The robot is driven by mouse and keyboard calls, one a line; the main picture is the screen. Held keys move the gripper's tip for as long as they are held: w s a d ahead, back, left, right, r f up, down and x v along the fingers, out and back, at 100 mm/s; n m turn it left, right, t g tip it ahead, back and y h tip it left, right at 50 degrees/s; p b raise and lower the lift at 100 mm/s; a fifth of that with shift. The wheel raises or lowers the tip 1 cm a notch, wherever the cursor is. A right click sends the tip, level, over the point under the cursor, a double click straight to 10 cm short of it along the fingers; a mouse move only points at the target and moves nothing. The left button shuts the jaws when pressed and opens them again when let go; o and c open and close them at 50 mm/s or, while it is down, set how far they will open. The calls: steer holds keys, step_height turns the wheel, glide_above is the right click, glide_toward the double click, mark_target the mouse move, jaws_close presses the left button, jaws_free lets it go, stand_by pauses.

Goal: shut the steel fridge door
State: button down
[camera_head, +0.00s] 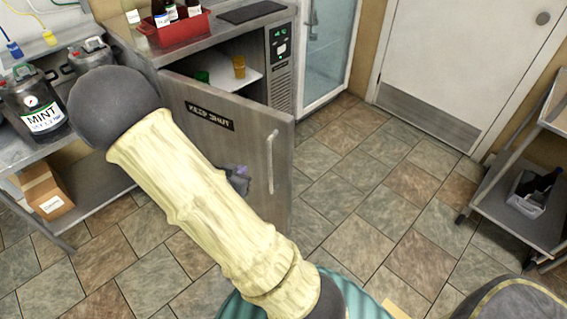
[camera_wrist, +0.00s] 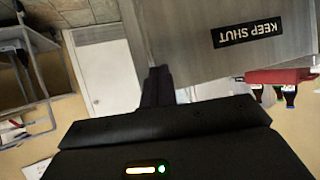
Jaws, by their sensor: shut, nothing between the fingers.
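The steel fridge door (camera_head: 250,135) stands open, swung out from the fridge (camera_head: 281,85) under the counter. It carries a black "KEEP SHUT" label (camera_head: 210,117) and an upright bar handle (camera_head: 272,162) near its free edge. In the wrist view the door (camera_wrist: 190,30) fills the upper right, its label upside down. My gripper (camera_head: 240,178) is at the door's outer face, left of the handle and partly hidden behind my arm. Its fingers show shut and empty in the wrist view (camera_wrist: 157,85), over the door's edge in the picture. I cannot tell whether they touch the door.
An orange cup (camera_head: 239,67) and a green cup (camera_head: 202,77) stand inside the fridge. A red crate of bottles (camera_head: 178,30) is on the counter. A MINT keg (camera_head: 35,105) stands at left, a cart (camera_head: 510,180) at right. The tiled floor right of the door is clear.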

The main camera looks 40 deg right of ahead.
mark_target(289, 141)
steer(key=s+d+h+b, duration=0.1)
steer(key=h, duration=0.1)
steer(key=s+d+f+m+h+b, duration=0.1)
steer(key=h+b, duration=0.1)
steer(key=s+d+f+m+h+b, duration=0.1)
steer(key=h+b, duration=0.1)
steer(key=shift+s+d+f+g, duration=0.15)
steer(key=shift+d+f+g, duration=0.05)
steer(key=shift+g, duration=0.2)
steer(key=x, duration=0.4)
steer(key=b+x, duration=0.1)
steer(key=x, duration=0.4)
steer(key=b+x, duration=0.1)
steer(key=x, duration=0.4)
steer(key=shift+r, duration=0.2)
steer(key=shift+d, duration=0.15)
